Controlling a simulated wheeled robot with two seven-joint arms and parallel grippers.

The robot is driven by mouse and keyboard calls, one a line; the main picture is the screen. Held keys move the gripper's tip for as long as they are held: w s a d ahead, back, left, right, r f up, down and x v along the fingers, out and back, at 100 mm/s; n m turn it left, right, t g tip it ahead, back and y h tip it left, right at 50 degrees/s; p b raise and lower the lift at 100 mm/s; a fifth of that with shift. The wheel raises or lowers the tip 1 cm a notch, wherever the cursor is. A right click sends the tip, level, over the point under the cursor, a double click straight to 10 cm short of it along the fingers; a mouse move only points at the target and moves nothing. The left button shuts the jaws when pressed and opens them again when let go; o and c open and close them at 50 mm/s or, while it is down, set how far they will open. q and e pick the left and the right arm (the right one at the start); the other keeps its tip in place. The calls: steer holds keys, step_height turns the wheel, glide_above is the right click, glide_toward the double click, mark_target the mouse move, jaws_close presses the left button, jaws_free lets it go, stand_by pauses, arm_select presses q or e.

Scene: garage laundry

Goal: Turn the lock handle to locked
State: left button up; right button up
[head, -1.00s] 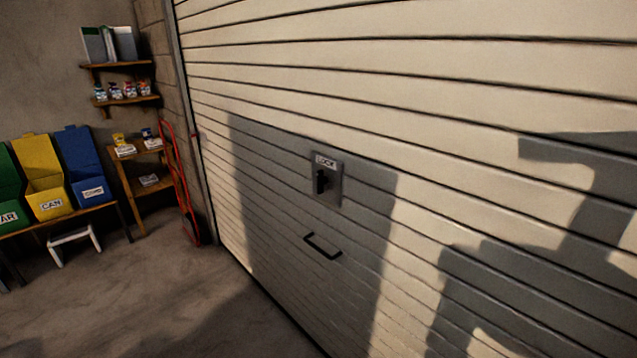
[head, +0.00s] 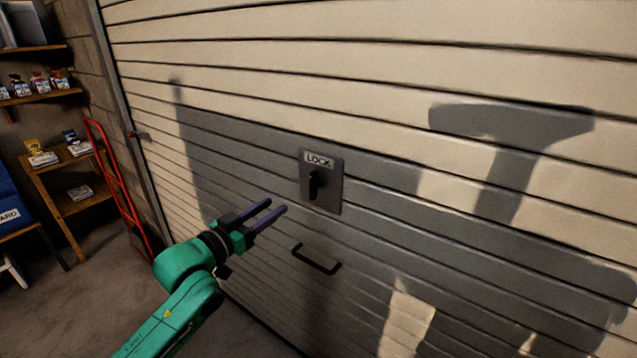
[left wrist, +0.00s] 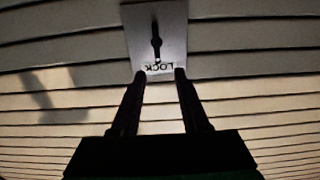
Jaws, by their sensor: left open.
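The lock plate (head: 321,181) is a grey panel labelled LOCK on the cream garage door. Its black lock handle (head: 314,185) stands upright, roughly vertical, below the label. My left gripper (head: 276,208) is open and empty, to the lower left of the plate and apart from the handle. In the left wrist view the plate (left wrist: 172,50) appears upside down ahead of the open fingers (left wrist: 159,75), with the handle (left wrist: 156,40) beyond the fingertips. My right gripper is not in view.
A black pull handle (head: 316,259) is fixed on the door below the lock. A red hand truck (head: 118,190) and a wooden shelf unit (head: 66,185) stand at the left. The door surface around the lock is clear.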

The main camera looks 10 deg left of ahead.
arm_select(q)
steer(key=p, duration=0.2)
glide_toward(311, 184)
steer(key=w+r, duration=0.1)
steer(key=x, duration=0.8)
steer(key=shift+f+p, duration=0.35)
steer(key=shift+f, duration=0.05)
steer(key=shift+w+d, duration=0.2)
steer(key=shift+d, duration=0.05)
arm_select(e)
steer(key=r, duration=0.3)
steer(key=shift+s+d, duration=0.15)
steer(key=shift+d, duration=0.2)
arm_select(q)
jaws_close()
